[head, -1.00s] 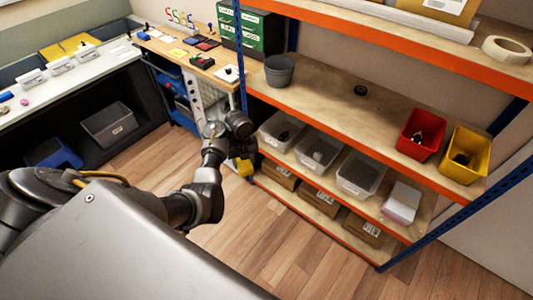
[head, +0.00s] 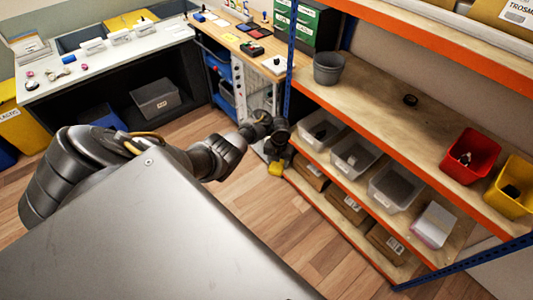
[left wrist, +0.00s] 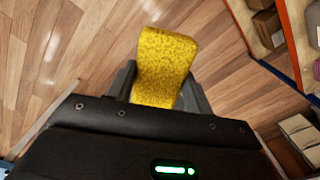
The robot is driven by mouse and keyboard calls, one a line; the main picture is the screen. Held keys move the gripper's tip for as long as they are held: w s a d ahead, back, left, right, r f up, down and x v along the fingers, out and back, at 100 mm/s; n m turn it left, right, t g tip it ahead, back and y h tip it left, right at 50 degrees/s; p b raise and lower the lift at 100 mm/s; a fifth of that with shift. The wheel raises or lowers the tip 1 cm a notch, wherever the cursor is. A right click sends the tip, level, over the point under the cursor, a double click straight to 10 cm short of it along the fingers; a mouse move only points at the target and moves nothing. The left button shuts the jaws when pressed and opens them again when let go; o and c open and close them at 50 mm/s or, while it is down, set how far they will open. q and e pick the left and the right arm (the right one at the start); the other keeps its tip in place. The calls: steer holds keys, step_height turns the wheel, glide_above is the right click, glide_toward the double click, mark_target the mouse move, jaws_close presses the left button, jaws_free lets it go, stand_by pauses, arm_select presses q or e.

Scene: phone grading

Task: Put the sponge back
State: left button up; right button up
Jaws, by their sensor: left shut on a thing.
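The yellow sponge (left wrist: 165,65) is held between the fingers of my left gripper (left wrist: 160,92) in the left wrist view, with bare wood floor beyond it. In the head view the sponge (head: 276,168) shows as a small yellow patch below my left gripper (head: 276,160), near the left end of the shelving rack and above the floor. The gripper's fingers are mostly hidden there by my own wrist. My right gripper is not in view.
The rack's wooden shelf (head: 385,115) holds a grey bucket (head: 328,69), a red bin (head: 469,157) and a yellow bin (head: 511,187). Clear bins (head: 355,157) stand on the shelf below. A workbench (head: 240,42) and a white counter (head: 110,66) stand behind. The floor (head: 240,200) is clear.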

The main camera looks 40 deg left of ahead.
arm_select(q)
steer(key=w+d+r+m, duration=0.55)
steer(key=d+r, duration=0.25)
steer(key=d, duration=0.3)
steer(key=w+d+r+m, duration=0.5)
steer(key=d+r+m, duration=0.25)
steer(key=d, duration=0.35)
steer(key=s+d+r+m, duration=0.4)
steer(key=d+r+m, duration=0.3)
steer(key=d+r, duration=0.15)
steer(key=s+a+f+m, duration=0.3)
steer(key=s+a+m, duration=0.2)
steer(key=s, duration=0.4)
steer(key=s+a+f+m, duration=0.2)
steer(key=s+a+m, duration=0.35)
steer(key=s, duration=0.35)
step_height(320, 180, down, 14)
steer(key=s+a+b, duration=0.2)
steer(key=b, duration=1.2)
steer(key=shift+s+a, duration=0.3)
steer(key=shift+a, duration=0.05)
